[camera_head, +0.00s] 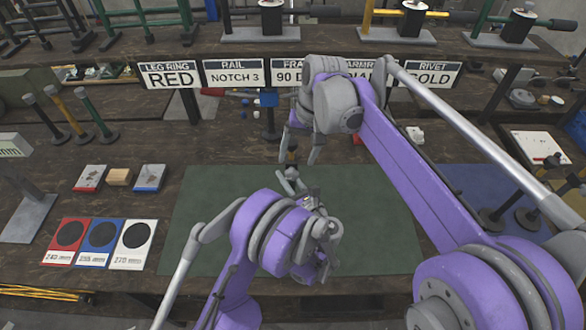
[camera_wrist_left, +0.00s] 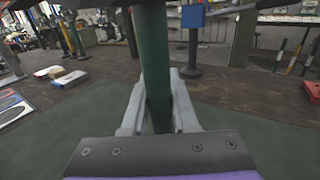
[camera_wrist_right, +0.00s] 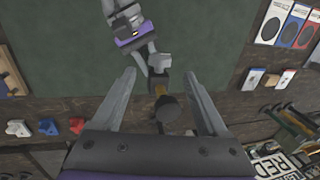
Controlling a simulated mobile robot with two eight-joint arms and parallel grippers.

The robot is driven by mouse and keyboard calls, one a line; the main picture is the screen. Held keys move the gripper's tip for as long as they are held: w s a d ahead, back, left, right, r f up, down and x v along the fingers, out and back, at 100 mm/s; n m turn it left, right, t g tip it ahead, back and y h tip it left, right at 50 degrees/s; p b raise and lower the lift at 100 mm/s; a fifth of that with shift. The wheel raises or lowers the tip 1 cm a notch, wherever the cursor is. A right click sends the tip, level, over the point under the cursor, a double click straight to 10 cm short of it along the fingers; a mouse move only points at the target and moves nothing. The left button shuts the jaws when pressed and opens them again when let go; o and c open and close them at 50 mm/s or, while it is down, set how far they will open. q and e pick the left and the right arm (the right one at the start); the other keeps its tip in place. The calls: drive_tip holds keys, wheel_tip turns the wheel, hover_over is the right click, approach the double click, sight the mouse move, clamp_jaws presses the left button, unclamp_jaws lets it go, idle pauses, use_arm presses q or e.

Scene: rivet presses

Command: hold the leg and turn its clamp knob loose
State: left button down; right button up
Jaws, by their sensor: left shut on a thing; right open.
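The dark green leg (camera_wrist_left: 155,70) stands upright in the left wrist view, between my left gripper's fingers (camera_wrist_left: 158,105), which are shut on it. In the head view the left gripper (camera_head: 308,200) is over the green mat, and the leg is mostly hidden by my arms. My right gripper (camera_wrist_right: 158,88) is open above the leg's end. Between its fingers, in the right wrist view, are a grey clamp-like block (camera_wrist_right: 160,62), a brass-coloured part and a dark round knob-like part (camera_wrist_right: 167,110). The fingers appear apart from them. The right gripper (camera_head: 302,145) also shows in the head view.
The green mat (camera_head: 210,220) has free room left of the arms. Red, blue and white cards (camera_head: 102,235) and small boxes (camera_head: 119,177) lie to the left. Three posts (camera_head: 73,120) stand behind them. Label signs (camera_head: 236,72) edge the upper shelf. A blue mat (camera_head: 475,185) lies right.

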sight(293, 170)
drive_tip(key=x, duration=0.6)
clamp_jaws()
idle(0.3)
